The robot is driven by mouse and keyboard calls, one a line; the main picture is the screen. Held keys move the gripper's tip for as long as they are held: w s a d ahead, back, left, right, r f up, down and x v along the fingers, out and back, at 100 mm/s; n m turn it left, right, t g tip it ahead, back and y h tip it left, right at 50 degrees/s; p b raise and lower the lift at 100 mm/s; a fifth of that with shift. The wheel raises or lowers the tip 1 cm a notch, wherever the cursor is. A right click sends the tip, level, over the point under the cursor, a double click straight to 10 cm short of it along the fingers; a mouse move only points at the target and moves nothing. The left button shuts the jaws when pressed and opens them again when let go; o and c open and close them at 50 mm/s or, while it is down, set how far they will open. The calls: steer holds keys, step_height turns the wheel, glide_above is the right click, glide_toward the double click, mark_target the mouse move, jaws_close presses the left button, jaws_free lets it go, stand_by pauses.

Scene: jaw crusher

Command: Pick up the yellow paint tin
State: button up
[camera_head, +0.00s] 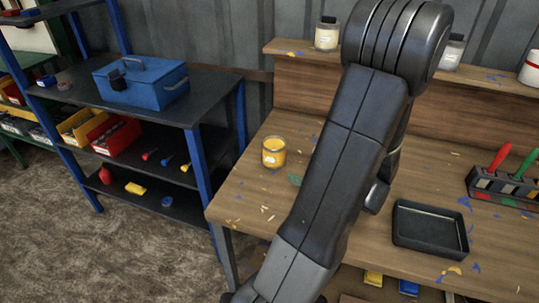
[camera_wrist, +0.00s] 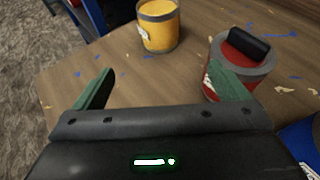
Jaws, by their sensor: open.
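The yellow paint tin (camera_head: 273,152) stands upright on the left part of the wooden workbench in the head view. It also shows at the top middle of the wrist view (camera_wrist: 158,26), beyond the fingers. My gripper (camera_wrist: 154,90) is open, with its two green fingers apart and nothing between them. The tin is ahead of the gap between the fingers, not touching them. In the head view my arm hides my gripper and the bench behind it.
A red tin (camera_wrist: 240,62) with a dark block on top is right beside my right finger. A blue object (camera_wrist: 304,141) is at the lower right. A black tray (camera_head: 430,229) and a tool rack (camera_head: 500,187) are on the bench's right. Blue shelving (camera_head: 192,99) stands left.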

mark_target(280, 161)
steer(key=shift+w+a+f+b, duration=0.1)
steer(key=shift+f+b, duration=0.25)
steer(key=shift+f, duration=0.15)
steer(key=shift+w+a+f+b, duration=0.1)
steer(key=shift+f+b, duration=0.25)
steer(key=shift+f, duration=0.15)
step_height(280, 161, down, 4)
steer(key=b, duration=0.4)
steer(key=shift+w+f, duration=0.15)
steer(key=shift+f, duration=0.1)
steer(key=shift+w+a+f+b, duration=0.1)
steer(key=shift+a+b, duration=0.05)
steer(key=shift+b, duration=0.15)
steer(key=w+a, duration=0.2)
steer(key=w, duration=0.1)
steer(key=w+a, duration=0.2)
steer(key=w, duration=0.1)
steer(key=w+a+p, duration=0.1)
steer(key=w+a, duration=0.1)
steer(key=w, duration=0.1)
steer(key=shift+w+a, duration=0.2)
steer(key=shift+a, duration=0.05)
steer(key=shift+x, duration=2.65)
steer(key=c, duration=1.2)
steer(key=shift+c, duration=1.1)
steer(key=shift+r, duration=0.25)
